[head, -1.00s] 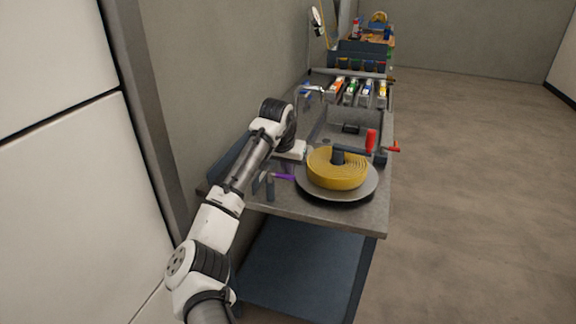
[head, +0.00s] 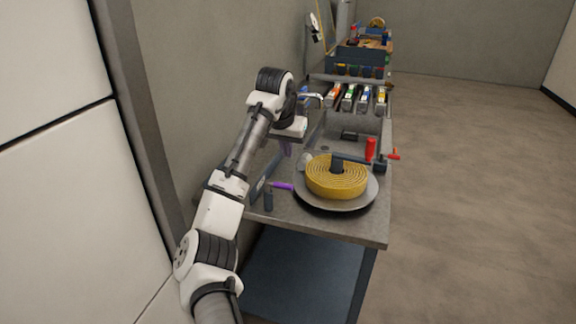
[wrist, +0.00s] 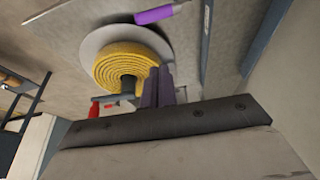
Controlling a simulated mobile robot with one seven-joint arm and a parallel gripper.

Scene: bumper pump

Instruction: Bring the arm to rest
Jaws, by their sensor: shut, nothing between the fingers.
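My gripper (head: 286,150) hangs from the raised arm over the left part of the grey workbench (head: 335,226), close to the wall. Its dark fingers also show in the wrist view (wrist: 158,88), close together and shut, with nothing between them. In the head view it is above and to the left of the yellow coil (head: 337,178) and touches nothing that I can see.
The coil lies on a round grey plate (head: 362,196) with a dark hub. A red handle (head: 370,149) rises behind. Several coloured clamps (head: 349,97) line the back. Floor at right is clear.

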